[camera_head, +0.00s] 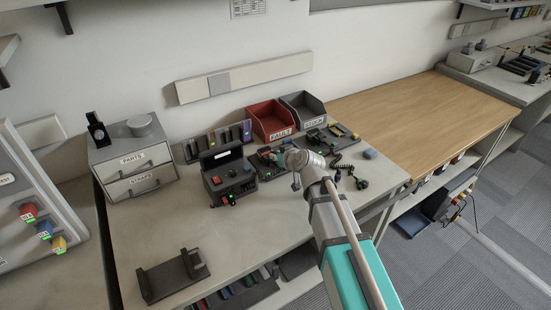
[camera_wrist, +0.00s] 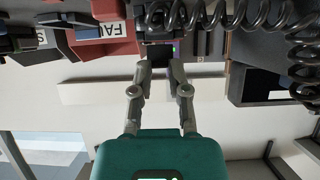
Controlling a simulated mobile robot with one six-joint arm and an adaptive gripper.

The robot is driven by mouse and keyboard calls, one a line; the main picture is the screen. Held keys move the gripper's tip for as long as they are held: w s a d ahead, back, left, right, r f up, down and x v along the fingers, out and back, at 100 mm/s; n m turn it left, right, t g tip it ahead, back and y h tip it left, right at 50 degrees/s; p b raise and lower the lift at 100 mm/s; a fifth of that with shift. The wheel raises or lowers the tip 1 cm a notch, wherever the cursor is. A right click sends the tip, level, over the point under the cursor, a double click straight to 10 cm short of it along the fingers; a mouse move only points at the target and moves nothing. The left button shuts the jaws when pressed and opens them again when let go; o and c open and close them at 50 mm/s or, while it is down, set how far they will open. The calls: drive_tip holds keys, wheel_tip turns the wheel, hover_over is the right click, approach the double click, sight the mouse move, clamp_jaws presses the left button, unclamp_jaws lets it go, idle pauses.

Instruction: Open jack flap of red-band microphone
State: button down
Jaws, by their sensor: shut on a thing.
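My gripper (camera_head: 293,160) is over the back of the grey bench, in front of the red bin. In the wrist view my gripper (camera_wrist: 157,68) is shut on a small dark block (camera_wrist: 157,52), with a tiny purple and green light beside it. I cannot tell whether this block is part of the red-band microphone; no red band is clear. A black coiled cord (camera_wrist: 235,14) hangs close to the fingers. In the head view a coiled cord (camera_head: 345,168) runs to a dark handset-like piece (camera_head: 361,183) on the bench. No jack flap can be made out.
The red FAULT bin (camera_head: 270,119) and grey STOCK bin (camera_head: 304,107) stand behind my gripper. A black device with lights (camera_head: 228,178) stands just left. A drawer unit (camera_head: 133,162) is farther left. A dark cradle (camera_head: 172,277) lies in front; the bench middle is clear.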

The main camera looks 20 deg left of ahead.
idle(0.4)
drive_tip(key=c, duration=0.6)
unclamp_jaws()
